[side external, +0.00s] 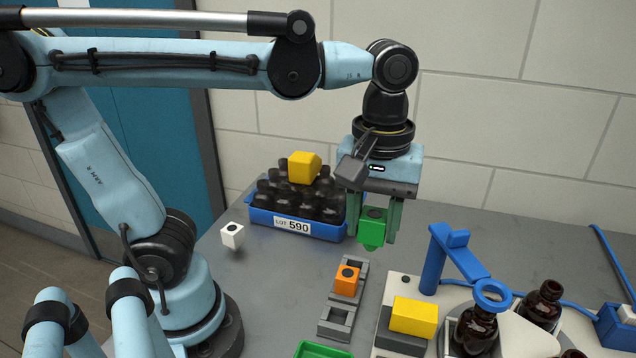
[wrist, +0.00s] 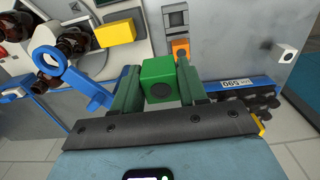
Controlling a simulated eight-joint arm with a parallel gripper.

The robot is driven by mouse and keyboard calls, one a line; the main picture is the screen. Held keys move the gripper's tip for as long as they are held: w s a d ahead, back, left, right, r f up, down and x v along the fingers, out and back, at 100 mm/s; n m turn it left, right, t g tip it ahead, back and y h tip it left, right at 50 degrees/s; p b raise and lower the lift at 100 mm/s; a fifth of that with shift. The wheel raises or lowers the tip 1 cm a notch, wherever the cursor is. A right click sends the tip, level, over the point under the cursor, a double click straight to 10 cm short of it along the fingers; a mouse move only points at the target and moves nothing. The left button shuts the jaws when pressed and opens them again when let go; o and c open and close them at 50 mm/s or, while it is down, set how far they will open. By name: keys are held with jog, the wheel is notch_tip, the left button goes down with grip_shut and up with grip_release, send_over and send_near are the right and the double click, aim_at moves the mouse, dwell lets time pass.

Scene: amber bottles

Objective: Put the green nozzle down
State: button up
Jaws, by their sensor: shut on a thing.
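The green nozzle (side external: 373,229) is a small block with a dark round mark, held between the two green fingers of my gripper (side external: 377,236). My gripper is shut on it and points down, with the nozzle above the grey table. In the wrist view the green nozzle (wrist: 160,78) sits between the fingers of my gripper (wrist: 159,85). A grey slotted holder (side external: 336,324) stands below and to the left in the side view. An orange nozzle (side external: 346,281) sits in its middle; the near slot looks empty, and the far slot shows only partly.
A blue crate (side external: 262,219) of dark bottles stands behind, a yellow block (side external: 304,166) on top. A white cube (side external: 232,235) is left. A blue ring arm (side external: 455,255), another yellow block (side external: 414,316) and amber bottles (side external: 540,306) stand right. A green tray (side external: 322,350) is in front.

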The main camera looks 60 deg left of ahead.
jog(key=w+a+f, duration=0.1)
jog(key=w+a, duration=0.6)
jog(key=w, duration=0.3)
jog(key=w+a, duration=0.7)
jog(key=w, duration=0.3)
notch_tip(320, 180, down, 16)
jog(key=shift+s+d+f, duration=0.1)
jog(key=shift+s, duration=0.05)
jog(key=shift+f, duration=0.1)
jog(key=o, duration=1)
jog(key=shift+o, duration=0.2)
